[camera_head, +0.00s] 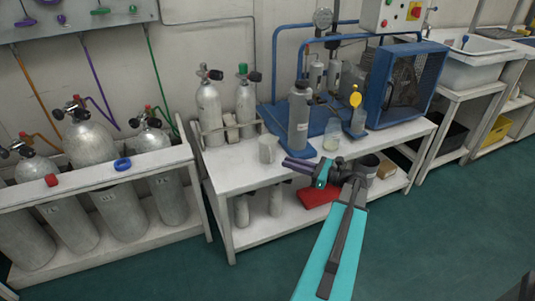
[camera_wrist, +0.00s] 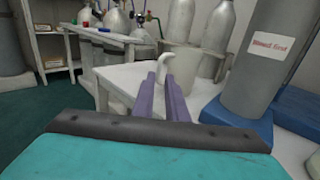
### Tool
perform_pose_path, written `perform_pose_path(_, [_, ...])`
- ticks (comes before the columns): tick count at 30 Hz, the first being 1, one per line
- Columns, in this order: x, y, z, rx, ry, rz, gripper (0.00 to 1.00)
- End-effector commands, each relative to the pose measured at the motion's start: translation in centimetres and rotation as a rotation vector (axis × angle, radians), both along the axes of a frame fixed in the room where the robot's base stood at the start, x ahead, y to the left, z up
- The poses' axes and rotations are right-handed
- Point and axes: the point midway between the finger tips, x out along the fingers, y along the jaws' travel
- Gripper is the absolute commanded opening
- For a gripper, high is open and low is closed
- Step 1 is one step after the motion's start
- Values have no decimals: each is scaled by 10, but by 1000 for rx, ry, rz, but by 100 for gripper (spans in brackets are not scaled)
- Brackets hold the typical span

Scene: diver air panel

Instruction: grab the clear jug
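The clear jug (camera_head: 268,150) looks pale and grey-white. It stands upright on the white bench, left of the grey cylinder. In the wrist view, a pale curved piece that looks like the jug's handle (camera_wrist: 168,58) shows just beyond my fingertips. My gripper (camera_head: 286,163) reaches in from the right over the bench's front, its purple fingers pointing left towards the jug. The fingers, also in the wrist view (camera_wrist: 161,78), look slightly apart with nothing held between them. I cannot tell whether they touch the jug.
The grey cylinder (camera_head: 299,115) stands close behind my gripper. A glass jar (camera_head: 332,136) and a yellow-topped bottle (camera_head: 355,110) stand to the right. Silver tanks (camera_head: 210,110) stand behind the jug. A blue-framed machine (camera_head: 405,85) fills the back right. Bare bench top (camera_head: 230,172) lies left of the jug.

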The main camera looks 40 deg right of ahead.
Motion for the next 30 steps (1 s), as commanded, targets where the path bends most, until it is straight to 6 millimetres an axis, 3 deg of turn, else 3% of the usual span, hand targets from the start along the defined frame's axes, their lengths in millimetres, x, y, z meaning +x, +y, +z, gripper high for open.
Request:
perform_pose_path(9, [33, 12, -1, 0, -1, 0, 13])
perform_pose_path(23, [36, 13, 0, 0, -1, -1, 13])
perform_pose_path(30, [54, 21, -2, -2, -1, 1, 13])
